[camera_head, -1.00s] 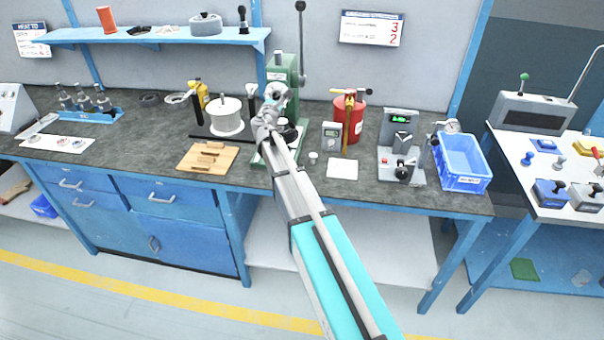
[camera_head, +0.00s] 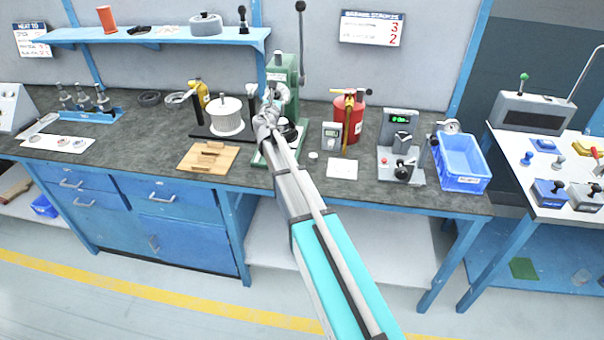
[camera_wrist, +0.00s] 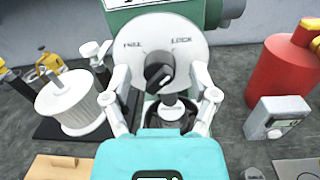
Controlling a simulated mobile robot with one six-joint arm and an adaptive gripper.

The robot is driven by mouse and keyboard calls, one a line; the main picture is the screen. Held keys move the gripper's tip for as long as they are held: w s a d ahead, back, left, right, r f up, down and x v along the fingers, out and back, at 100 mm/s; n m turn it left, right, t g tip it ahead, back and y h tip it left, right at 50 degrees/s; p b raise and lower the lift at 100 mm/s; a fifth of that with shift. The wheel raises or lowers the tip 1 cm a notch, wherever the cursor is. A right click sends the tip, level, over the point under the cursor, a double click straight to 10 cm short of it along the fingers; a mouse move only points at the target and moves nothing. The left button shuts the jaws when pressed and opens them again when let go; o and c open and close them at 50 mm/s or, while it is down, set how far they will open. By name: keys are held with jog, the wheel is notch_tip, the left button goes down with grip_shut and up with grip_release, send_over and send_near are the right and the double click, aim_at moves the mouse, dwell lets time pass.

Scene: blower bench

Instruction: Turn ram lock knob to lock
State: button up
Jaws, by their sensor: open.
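The ram lock knob (camera_wrist: 160,74) is black and sits on a round grey dial plate (camera_wrist: 186,42) in the wrist view. The plate reads FREE at left and LOCK at right. The knob is tilted, and I cannot tell for sure which label it points to. The plate is on the green press (camera_head: 283,70), which stands on the bench. My gripper (camera_wrist: 160,99) is open, with one finger on each side of the knob and clear gaps to it. In the head view my gripper (camera_head: 268,113) is in front of the press and partly hides the dial.
A white spool (camera_wrist: 70,102) stands left of the press. A red canister (camera_wrist: 285,72) and a grey meter (camera_wrist: 271,118) stand to the right. A wooden board (camera_head: 208,157) lies at the front left, and a blue crate (camera_head: 461,162) is farther right.

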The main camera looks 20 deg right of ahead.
jog(key=n, duration=0.3)
jog(key=shift+n, duration=0.3)
jog(key=v, duration=1.4)
jog(key=s+d+f+m+g+p, duration=0.2)
jog(key=s+f+m+g, duration=0.3)
jog(key=s+m, duration=0.3)
jog(key=s+d+f+m+g+y+p, duration=0.1)
jog(key=s+f+m+g, duration=0.4)
jog(key=m, duration=1)
jog(key=shift+s+d+m+g+y+p, duration=0.4)
jog(key=shift+s+d+g, duration=0.3)
jog(key=shift+s+d, duration=0.9)
jog(key=shift+s+a+f, duration=0.15)
jog(key=shift+s+a, duration=0.2)
jog(key=s+a+f+m+g+y+p, duration=0.2)
jog(key=s+a+m+g+y, duration=0.3)
jog(key=s+m, duration=0.4)
jog(key=s+a+y, duration=0.1)
jog(key=s+a, duration=0.1)
jog(key=s, duration=0.1)
jog(key=shift+a+m, duration=0.2)
jog(key=shift+m, duration=0.1)
